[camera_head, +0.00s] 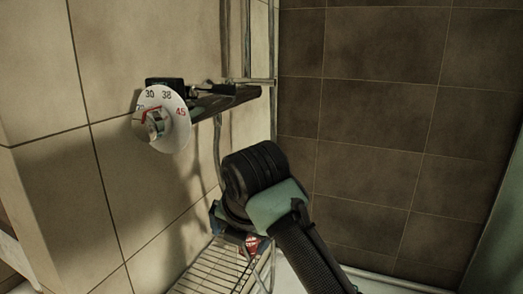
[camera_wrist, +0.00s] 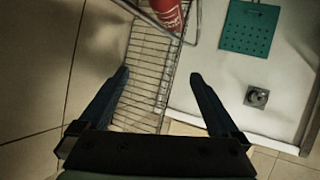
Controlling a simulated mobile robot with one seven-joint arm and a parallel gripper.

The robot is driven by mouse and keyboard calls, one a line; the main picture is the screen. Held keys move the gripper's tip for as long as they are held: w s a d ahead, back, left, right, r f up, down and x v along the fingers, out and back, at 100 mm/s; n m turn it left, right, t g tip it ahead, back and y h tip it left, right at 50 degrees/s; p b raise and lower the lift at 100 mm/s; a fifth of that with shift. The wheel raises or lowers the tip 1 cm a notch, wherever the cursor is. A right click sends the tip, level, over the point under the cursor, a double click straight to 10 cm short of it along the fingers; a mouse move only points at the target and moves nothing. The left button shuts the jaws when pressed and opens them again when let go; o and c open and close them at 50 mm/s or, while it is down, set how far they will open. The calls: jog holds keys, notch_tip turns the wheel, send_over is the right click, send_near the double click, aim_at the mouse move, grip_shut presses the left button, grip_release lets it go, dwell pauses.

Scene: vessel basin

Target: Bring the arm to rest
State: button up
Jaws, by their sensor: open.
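My arm reaches in from the lower right of the head view, with its black and green wrist in front of the tiled corner. My gripper (camera_wrist: 160,108) shows in the wrist view with its two dark blue fingers spread wide and nothing between them. It points down, over a wire rack (camera_wrist: 146,75). In the head view the fingers are mostly hidden behind my wrist.
The wire rack (camera_head: 212,272) holds a red bottle (camera_wrist: 167,12). A white basin (camera_wrist: 215,98) has a green mat (camera_wrist: 248,27) and a drain (camera_wrist: 257,97).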

jog(key=s+a+r+m+t+y, duration=0.1)
jog(key=a+r+m+t+y, duration=0.2)
jog(key=a+r+m+t, duration=0.8)
jog(key=s+d+f+m+h, duration=0.1)
jog(key=s+d+m+h, duration=0.15)
jog(key=d+m, duration=0.7)
jog(key=s+d+f+m+h, duration=0.15)
jog(key=s+d+m, duration=0.35)
jog(key=m, duration=0.7)
jog(key=s+r+t+p, duration=0.2)
jog(key=s+r+t, duration=0.3)
jog(key=r, duration=0.9)
jog(key=s+r+t+p, duration=0.2)
jog(key=s+r+t, duration=0.3)
jog(key=r, duration=0.9)
notch_tip(320, 180, up, 39)
jog(key=s+p, duration=0.1)
jog(key=p, duration=3.6)
jog(key=shift+s+d+h, duration=0.25)
jog(key=shift+s+h, duration=0.1)
jog(key=shift+h, duration=0.05)
